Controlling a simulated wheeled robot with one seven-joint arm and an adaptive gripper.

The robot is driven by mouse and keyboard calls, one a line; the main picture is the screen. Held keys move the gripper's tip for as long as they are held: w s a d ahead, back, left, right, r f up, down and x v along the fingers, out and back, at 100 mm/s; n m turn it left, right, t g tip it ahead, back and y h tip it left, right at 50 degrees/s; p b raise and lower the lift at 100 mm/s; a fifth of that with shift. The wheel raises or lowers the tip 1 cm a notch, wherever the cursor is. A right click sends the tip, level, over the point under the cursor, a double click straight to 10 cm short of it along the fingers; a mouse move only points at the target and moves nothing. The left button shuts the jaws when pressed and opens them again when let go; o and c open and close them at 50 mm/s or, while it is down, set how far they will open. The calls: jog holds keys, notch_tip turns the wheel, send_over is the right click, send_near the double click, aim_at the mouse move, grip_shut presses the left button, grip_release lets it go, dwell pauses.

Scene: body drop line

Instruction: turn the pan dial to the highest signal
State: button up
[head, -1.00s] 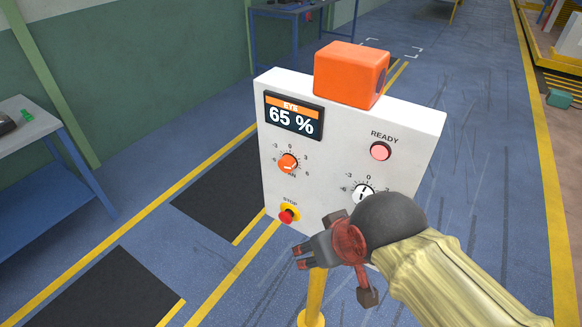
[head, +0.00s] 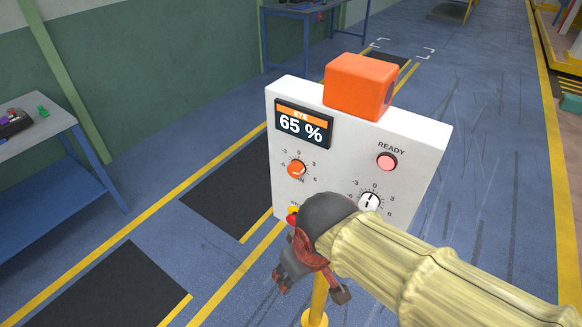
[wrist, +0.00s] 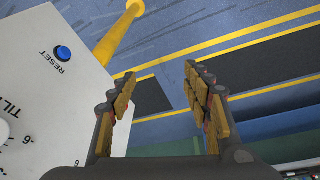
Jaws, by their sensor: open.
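The orange pan dial (head: 297,169) sits on the left of the white panel (head: 345,170) in the head view. Its label is partly covered by the knob. The display (head: 304,124) above it reads EYE 65 %. A white dial (head: 369,202) sits at the lower right; the wrist view shows a TILT label on the panel (wrist: 40,100). My gripper (head: 280,280) is open and empty, in front of and below the panel's lower left, apart from the pan dial. In the wrist view my gripper's fingers (wrist: 160,105) are spread with only floor between them.
An orange box (head: 358,85) sits on the panel top. A pink READY lamp (head: 387,162) is at the right. A blue RESET button (wrist: 63,53) shows in the wrist view. A yellow post (head: 318,297) holds the panel.

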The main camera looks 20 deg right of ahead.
notch_tip(320, 180, down, 4)
jog(key=n+g+h+p, duration=0.2)
jog(key=n+h, duration=0.1)
jog(key=n, duration=0.2)
jog(key=n+t+h+p, duration=0.3)
jog(key=n+t+h, duration=0.8)
jog(key=n, duration=0.9)
send_near(293, 173)
jog(key=w+g+h, duration=0.1)
jog(key=w, duration=0.1)
jog(key=shift+n, duration=0.3)
jog(key=shift+s+d+b+x, duration=0.1)
jog(key=shift+s+b+x, duration=0.1)
jog(key=shift+x, duration=1.75)
jog(key=shift+s+d+b+x, duration=0.1)
jog(key=shift+b+x, duration=0.1)
jog(key=shift+x, duration=1.7)
jog(key=c, duration=0.3)
jog(key=c, duration=0.8)
jog(key=shift+c, duration=0.3)
